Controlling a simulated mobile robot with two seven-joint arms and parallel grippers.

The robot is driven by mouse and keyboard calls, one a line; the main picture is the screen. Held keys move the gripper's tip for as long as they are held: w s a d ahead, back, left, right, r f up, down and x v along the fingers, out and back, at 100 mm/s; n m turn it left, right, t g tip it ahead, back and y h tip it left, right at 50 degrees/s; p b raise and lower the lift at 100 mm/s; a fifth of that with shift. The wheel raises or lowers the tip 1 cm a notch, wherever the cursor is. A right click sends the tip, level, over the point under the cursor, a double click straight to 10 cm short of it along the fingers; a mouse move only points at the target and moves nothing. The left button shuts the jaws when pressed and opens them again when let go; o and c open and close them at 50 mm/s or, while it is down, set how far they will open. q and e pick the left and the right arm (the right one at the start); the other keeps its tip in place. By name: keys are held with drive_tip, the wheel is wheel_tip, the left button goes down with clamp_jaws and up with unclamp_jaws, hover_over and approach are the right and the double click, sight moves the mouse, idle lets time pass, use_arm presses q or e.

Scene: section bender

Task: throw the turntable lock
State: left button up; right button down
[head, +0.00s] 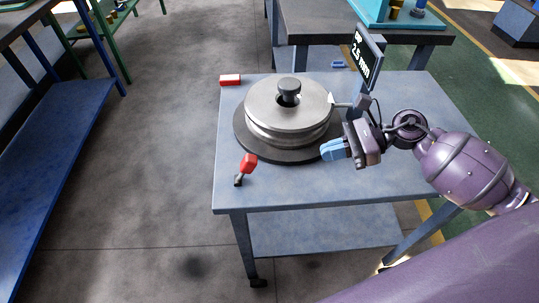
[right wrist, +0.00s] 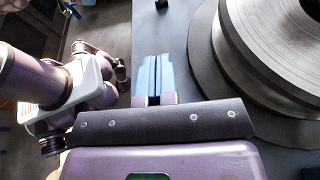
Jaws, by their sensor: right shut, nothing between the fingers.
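The turntable is a stack of grey metal discs (head: 290,108) on a dark round base (head: 248,146), with a dark knob (head: 289,86) on top. A lever with a red grip (head: 248,163) stands at the base's front-left edge, tilted, on a small dark foot (head: 238,181). My right gripper (head: 326,150) has blue fingers, shut and empty, at the turntable's front-right side, apart from the red lever. In the right wrist view the shut fingers (right wrist: 153,76) point up the picture beside the discs (right wrist: 283,38). My left gripper is not identifiable.
The discs stand on a grey-blue wheeled table (head: 390,185). A dark display (head: 367,57) reading "2.5 mm" stands behind my right wrist. The tabletop between lever and right gripper is clear. A blue bench (head: 60,150) stands left.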

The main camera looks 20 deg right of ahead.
idle(0.3)
drive_tip(key=shift+w+a+f, duration=0.1)
drive_tip(key=shift+a, duration=0.1)
approach(244, 170)
drive_tip(key=f, duration=0.1)
drive_tip(key=w+f, duration=0.1)
drive_tip(key=f, duration=0.1)
drive_tip(key=shift+w+d+f, duration=0.2)
drive_tip(key=shift+d+f, duration=0.1)
drive_tip(key=shift+f, duration=0.05)
drive_tip(key=a, duration=0.1)
drive_tip(key=a+r, duration=0.1)
drive_tip(key=shift+w+a+r+p, duration=0.2)
drive_tip(key=shift+w+a+p, duration=0.15)
drive_tip(key=shift+w+p, duration=0.05)
drive_tip(key=shift+w+a+r, duration=0.1)
drive_tip(key=shift+w+a, duration=0.05)
drive_tip(key=shift+a, duration=0.25)
